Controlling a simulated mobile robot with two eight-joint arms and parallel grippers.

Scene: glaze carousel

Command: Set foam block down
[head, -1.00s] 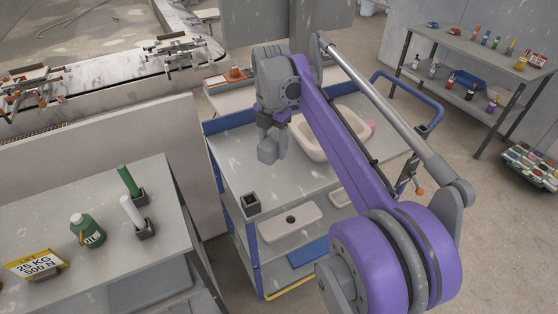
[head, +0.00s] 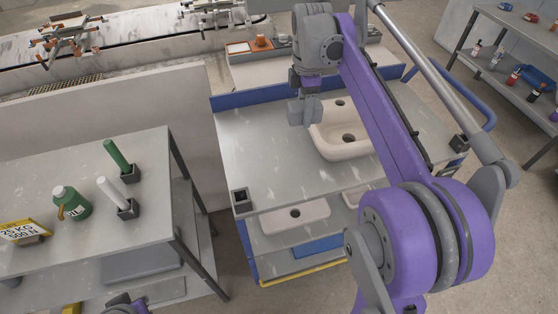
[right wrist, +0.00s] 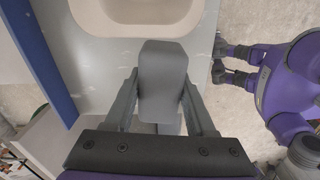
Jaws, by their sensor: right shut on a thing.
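The foam block (right wrist: 162,75) is a plain grey block held between the fingers of my right gripper (right wrist: 160,100). In the head view the block (head: 304,112) is at the tip of my right gripper (head: 306,103), over the grey top of the blue-framed cart (head: 265,160). It appears just left of the cream basin (head: 325,142). I cannot tell whether its underside touches the cart top.
A small dark square holder (head: 241,197) stands at the cart's front left corner. The cart top between it and the basin is clear. A grey table (head: 90,170) at left bears green and white cylinders, an oil bottle (head: 72,203) and a weight sign (head: 22,232).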

